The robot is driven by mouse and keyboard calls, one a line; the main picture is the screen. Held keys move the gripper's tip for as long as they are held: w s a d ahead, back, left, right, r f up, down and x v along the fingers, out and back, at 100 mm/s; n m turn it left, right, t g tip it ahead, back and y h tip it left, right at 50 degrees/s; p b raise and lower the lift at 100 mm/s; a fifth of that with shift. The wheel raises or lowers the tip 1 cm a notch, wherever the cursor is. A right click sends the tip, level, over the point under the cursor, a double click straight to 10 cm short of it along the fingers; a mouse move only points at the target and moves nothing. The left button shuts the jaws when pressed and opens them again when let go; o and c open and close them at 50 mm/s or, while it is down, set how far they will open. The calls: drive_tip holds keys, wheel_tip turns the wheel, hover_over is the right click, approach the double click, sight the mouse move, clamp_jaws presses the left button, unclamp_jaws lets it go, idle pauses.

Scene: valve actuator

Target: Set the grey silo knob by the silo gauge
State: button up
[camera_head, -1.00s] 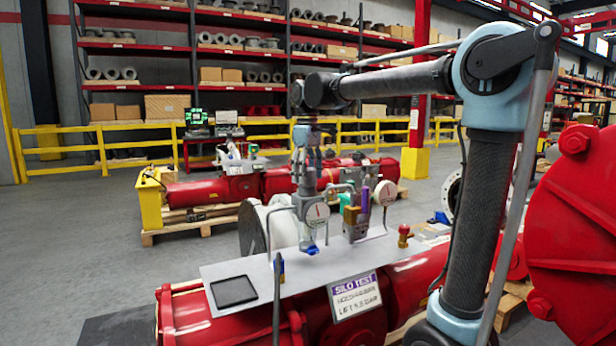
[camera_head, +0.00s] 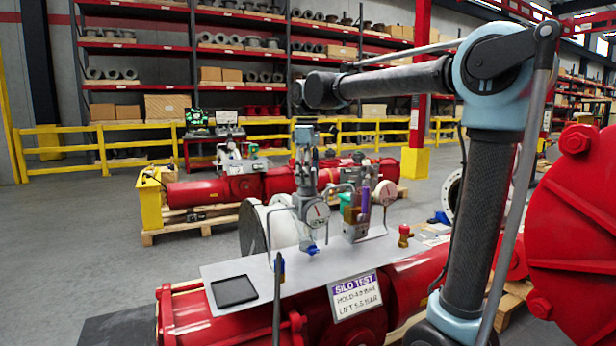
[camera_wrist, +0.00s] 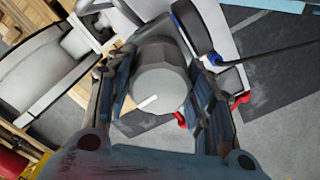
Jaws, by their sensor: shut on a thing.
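The grey silo knob (camera_wrist: 160,85) is between my fingers in the wrist view. It is a faceted cylinder with a white pointer mark on its face. My gripper (camera_wrist: 165,100) is shut on it, one finger on each side. In the head view my gripper (camera_head: 306,165) stands over the regulator from above, and the knob is hard to make out there. The silo gauge (camera_head: 317,212) is a round white dial just below my gripper; its reading is too small to tell. A second white gauge (camera_head: 385,193) stands to its right.
A metal plate (camera_head: 213,273) on red piping carries a black tray (camera_head: 234,291) and a SILO TEST sign (camera_head: 355,295) with hold and lift pressures. A brass valve with a purple part (camera_head: 362,205) and a red-topped fitting (camera_head: 404,236) stand to the right.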

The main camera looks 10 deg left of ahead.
drive_tip(key=shift+w, duration=0.1)
drive_tip(key=o, duration=1.1)
drive_tip(key=shift+c, duration=0.2)
drive_tip(key=shift+r, duration=0.1)
wheel_tip(320, 180, up, 12)
